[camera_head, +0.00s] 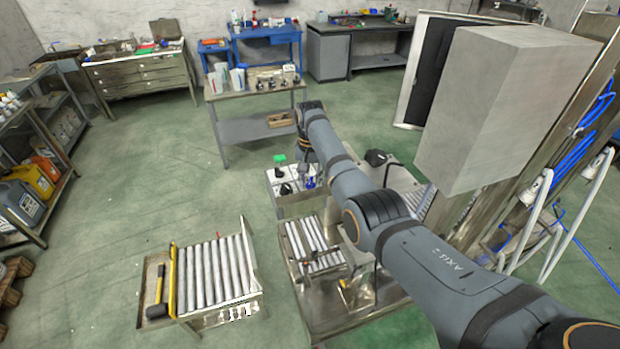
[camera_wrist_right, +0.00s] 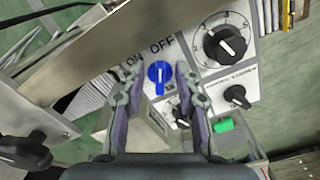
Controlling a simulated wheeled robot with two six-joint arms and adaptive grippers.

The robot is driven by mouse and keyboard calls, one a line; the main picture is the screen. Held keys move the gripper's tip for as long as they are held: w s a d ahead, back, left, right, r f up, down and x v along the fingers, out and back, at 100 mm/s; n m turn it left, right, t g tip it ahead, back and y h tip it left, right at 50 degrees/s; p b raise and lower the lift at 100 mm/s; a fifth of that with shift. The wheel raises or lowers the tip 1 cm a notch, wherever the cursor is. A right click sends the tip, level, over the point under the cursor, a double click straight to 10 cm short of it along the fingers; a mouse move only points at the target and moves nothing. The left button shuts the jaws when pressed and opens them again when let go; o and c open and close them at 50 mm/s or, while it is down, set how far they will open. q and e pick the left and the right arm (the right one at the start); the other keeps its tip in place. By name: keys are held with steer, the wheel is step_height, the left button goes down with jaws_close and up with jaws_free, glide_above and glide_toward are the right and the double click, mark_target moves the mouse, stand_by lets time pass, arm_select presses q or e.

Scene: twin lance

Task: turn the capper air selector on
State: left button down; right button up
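In the right wrist view a blue selector knob (camera_wrist_right: 158,75) sits on a light panel with the printed words ON and OFF. ON is to its left and OFF is above it. Its white mark runs roughly up and down in the picture, in line with OFF. My right gripper (camera_wrist_right: 158,84) is open, with one finger on each side of the knob. I see gaps beside the knob, so I cannot tell any contact. In the head view the gripper (camera_head: 307,165) is small above the control panel, near a blue spot. My left gripper is not in view.
A large black dial (camera_wrist_right: 224,44), a smaller black knob (camera_wrist_right: 237,96) and a green button (camera_wrist_right: 223,125) are close by on the panels. A metal plate (camera_wrist_right: 80,55) crosses the upper left. A roller conveyor (camera_head: 215,270) stands at the lower left of the head view.

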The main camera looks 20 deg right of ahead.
steer(key=shift+c, duration=1.2)
jaws_close()
steer(key=n, duration=0.6)
steer(key=shift+d, duration=0.25)
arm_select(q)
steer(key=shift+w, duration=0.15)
arm_select(e)
steer(key=n, duration=0.5)
steer(key=shift+w+d+n, duration=0.15)
steer(key=shift+d+n, duration=0.05)
steer(key=shift+n, duration=0.2)
steer(key=shift+o, duration=1.3)
jaws_free()
